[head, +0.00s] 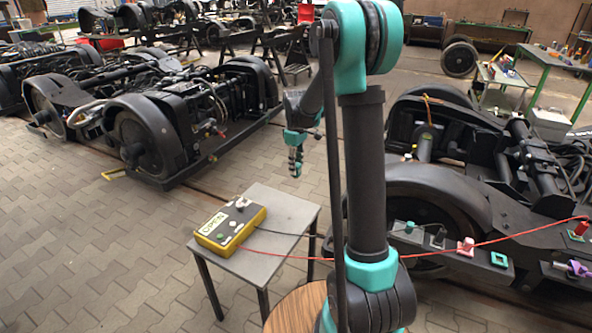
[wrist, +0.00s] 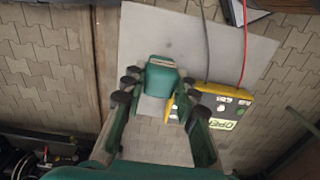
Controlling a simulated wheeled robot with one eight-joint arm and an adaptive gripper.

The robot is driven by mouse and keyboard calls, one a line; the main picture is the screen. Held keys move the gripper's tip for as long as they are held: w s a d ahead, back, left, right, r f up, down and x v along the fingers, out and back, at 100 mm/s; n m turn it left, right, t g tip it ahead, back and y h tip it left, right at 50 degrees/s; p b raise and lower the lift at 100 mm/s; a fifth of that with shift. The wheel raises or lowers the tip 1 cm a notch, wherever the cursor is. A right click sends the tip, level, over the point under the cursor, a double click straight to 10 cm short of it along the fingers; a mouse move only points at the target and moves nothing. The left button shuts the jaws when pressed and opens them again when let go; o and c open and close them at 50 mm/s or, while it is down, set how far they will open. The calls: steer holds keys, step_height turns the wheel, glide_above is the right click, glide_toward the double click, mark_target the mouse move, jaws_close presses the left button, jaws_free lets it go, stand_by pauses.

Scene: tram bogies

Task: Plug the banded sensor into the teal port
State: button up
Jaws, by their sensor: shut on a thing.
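My gripper (head: 295,165) hangs above the grey table, pointing down. In the wrist view my gripper (wrist: 160,88) is shut on a teal-green piece with a pale band across its far end, apparently the banded sensor (wrist: 163,80). It is too small to make out in the head view. The teal port (head: 499,260), a small square teal frame, sits on the side ledge of the right bogie, well to the right of my gripper. The wrist view does not show the port.
A yellow box (head: 231,226) marked OPEN stands on the grey table (head: 285,217). Its red cable runs to a red plug (head: 580,228). A pink-red fitting (head: 465,246), a green-topped fitting (head: 409,227) and a purple fitting (head: 578,269) flank the port. The right bogie (head: 440,190) is bulky.

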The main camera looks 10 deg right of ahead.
steer(key=s+d+f+m, duration=0.3)
steer(key=f+m, duration=0.3)
steer(key=m, duration=0.4)
steer(key=shift+s+d, duration=0.15)
steer(key=shift+d, duration=0.35)
